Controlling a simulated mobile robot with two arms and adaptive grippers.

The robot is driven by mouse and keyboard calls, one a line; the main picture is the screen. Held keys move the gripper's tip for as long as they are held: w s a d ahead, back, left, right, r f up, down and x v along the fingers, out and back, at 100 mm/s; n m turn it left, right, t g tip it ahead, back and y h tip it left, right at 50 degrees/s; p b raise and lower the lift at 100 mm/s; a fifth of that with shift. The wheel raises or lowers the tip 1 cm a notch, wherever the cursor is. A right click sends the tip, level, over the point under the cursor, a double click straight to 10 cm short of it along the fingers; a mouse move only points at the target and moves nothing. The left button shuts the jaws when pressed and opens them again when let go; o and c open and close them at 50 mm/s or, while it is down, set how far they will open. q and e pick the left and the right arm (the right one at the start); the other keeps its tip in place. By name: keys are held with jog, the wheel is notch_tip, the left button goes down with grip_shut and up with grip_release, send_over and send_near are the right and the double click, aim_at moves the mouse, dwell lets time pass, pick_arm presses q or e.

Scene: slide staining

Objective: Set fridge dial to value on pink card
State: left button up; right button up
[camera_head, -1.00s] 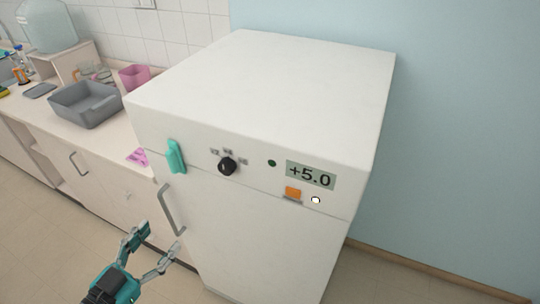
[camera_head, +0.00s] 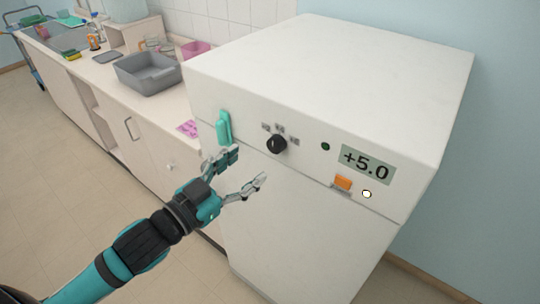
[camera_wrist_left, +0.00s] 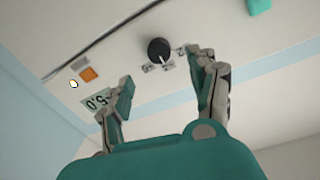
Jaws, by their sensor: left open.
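The white fridge (camera_head: 330,70) stands in front of me. Its black dial (camera_head: 277,144) sits on the upper front panel with small grey marks above it; the dial also shows in the left wrist view (camera_wrist_left: 159,50), with a light pointer line. The display (camera_head: 366,165) reads +5.0. A pink card (camera_head: 188,129) lies on the counter at the fridge's left side; its writing is too small to read. My left gripper (camera_head: 251,168) is open and empty, just below and left of the dial, apart from it. In the left wrist view the dial shows beyond the gap between the fingers (camera_wrist_left: 163,85). My right gripper is not in view.
A teal handle (camera_head: 223,127) sticks out left of the dial. An orange switch (camera_head: 342,182) and a lit white lamp (camera_head: 367,194) are below the display. A grey basin (camera_head: 148,74) and a pink container (camera_head: 195,49) stand on the counter.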

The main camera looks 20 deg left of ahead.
aim_at(273, 147)
pick_arm(q)
jog(key=x, duration=0.7)
jog(key=shift+a+r, duration=0.1)
jog(key=shift+w+d, duration=0.3)
jog(key=shift+w, duration=0.3)
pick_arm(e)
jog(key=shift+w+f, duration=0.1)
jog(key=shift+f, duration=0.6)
pick_arm(q)
jog(key=c, duration=1.1)
jog(key=shift+c, duration=0.2)
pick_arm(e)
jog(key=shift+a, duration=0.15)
